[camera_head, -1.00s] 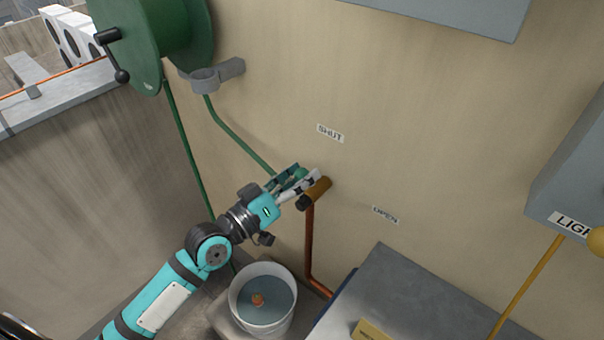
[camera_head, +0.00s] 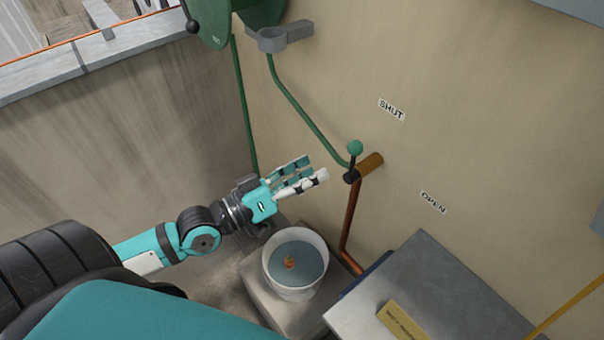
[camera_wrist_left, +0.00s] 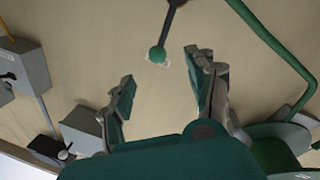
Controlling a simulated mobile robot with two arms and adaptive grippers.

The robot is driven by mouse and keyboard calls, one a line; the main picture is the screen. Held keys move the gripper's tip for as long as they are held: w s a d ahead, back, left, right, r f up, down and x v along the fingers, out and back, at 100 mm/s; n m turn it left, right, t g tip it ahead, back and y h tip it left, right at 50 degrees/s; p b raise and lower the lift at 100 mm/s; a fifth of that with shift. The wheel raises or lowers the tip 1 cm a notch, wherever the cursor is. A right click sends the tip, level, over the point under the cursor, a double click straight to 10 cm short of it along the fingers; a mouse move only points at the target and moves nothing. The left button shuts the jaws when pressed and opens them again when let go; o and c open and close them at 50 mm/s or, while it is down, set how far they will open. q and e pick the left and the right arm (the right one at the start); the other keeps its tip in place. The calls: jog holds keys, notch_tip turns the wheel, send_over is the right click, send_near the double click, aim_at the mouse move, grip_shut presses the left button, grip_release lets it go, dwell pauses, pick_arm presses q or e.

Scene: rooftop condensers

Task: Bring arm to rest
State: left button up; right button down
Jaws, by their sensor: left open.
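My left gripper (camera_head: 307,173) is open and empty in the head view, in front of the wall and above and behind the white bucket. Its two fingers also show apart in the left wrist view (camera_wrist_left: 162,92). The valve lever with a green ball knob (camera_head: 355,148) stands up from the brown pipe fitting (camera_head: 371,162), to the right of my fingertips and apart from them. In the left wrist view the green knob (camera_wrist_left: 157,54) appears beyond the gap between the fingers. My right gripper is not in view.
The white bucket (camera_head: 295,293) of water with a small orange thing stands on a block below my gripper. A grey bench top (camera_head: 440,290) is at the lower right. SHUT (camera_head: 391,110) and OPEN (camera_head: 433,203) labels are on the wall. A green hose reel (camera_head: 225,20) is at the top.

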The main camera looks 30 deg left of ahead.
pick_arm(q)
jog(key=shift+s+a, duration=0.3)
jog(key=shift+s, duration=0.25)
